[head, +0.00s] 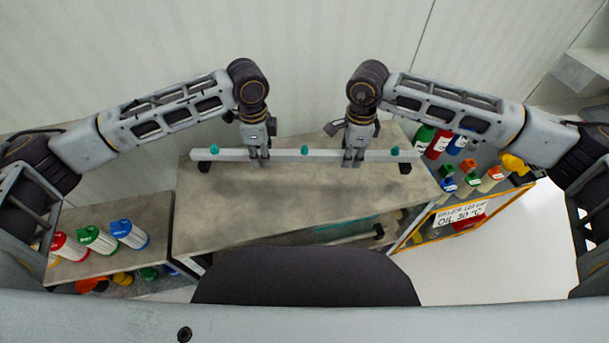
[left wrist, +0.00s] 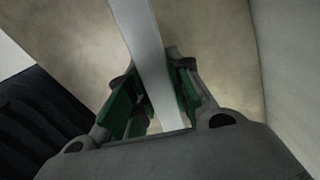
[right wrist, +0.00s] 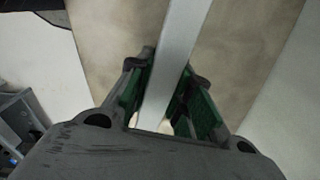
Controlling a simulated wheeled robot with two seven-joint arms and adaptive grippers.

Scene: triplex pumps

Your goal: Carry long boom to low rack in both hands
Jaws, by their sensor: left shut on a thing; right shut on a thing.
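The long boom (head: 285,155) is a straight pale grey bar with teal knobs along its top. It lies level across the far part of the grey table (head: 280,200), with black support blocks (head: 204,166) at its ends. Whether it touches the blocks I cannot tell. My left gripper (head: 259,158) is shut on the boom left of its middle knob. My right gripper (head: 352,158) is shut on it right of that knob. The bar runs between green-padded fingers in the left wrist view (left wrist: 155,100) and right wrist view (right wrist: 160,95). A lower shelf (head: 345,237) shows partly under the table's near edge.
Red, green and blue-marked canisters (head: 97,239) stand on a side bench at left. Coloured bottles (head: 440,142) and small capped containers (head: 470,180) stand at right, above a sign (head: 460,214). A wall rises behind the table. The tabletop before the boom is clear.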

